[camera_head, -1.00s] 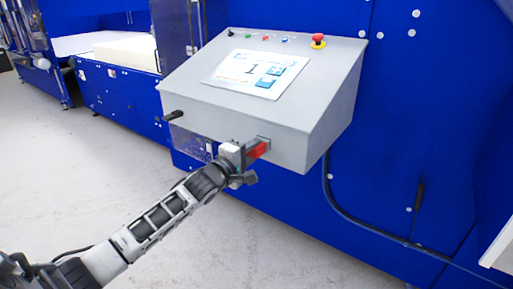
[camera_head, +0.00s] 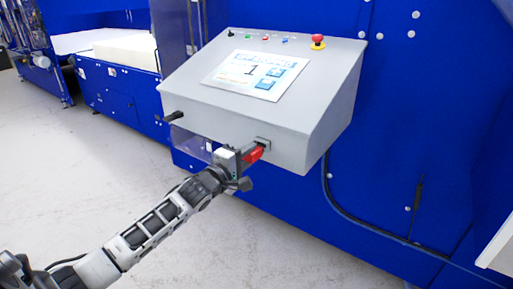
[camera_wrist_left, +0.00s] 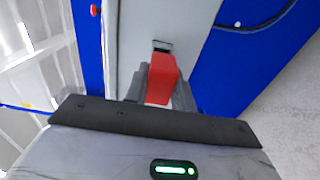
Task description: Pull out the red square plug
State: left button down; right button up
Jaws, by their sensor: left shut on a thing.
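The red square plug (camera_head: 252,154) is at the lower front face of the grey control box, just out from a dark square socket (camera_head: 263,141). In the left wrist view the red plug (camera_wrist_left: 161,79) sits between my two grey fingers, with the socket (camera_wrist_left: 161,46) just beyond its far end. My left gripper (camera_head: 246,156) is shut on the plug. It cannot be told whether the plug's tip is still inside the socket. My right gripper is in neither view.
The grey control box (camera_head: 215,124) carries a screen (camera_head: 255,73), a red emergency button (camera_head: 318,41) and a black handle (camera_head: 173,116) at its left. A blue machine wall (camera_head: 400,110) stands behind, with a black cable (camera_head: 345,211) along it. The floor (camera_head: 90,180) at left is clear.

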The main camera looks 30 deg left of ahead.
aim_at(246, 157)
pick_arm(q)
jog(key=shift+s, duration=0.1)
jog(key=shift+s, duration=0.15)
jog(key=s+p, duration=0.3)
jog(key=s, duration=0.1)
jog(key=shift+s+a+p, duration=0.2)
jog(key=shift+s+p, duration=0.15)
dwell(0.4)
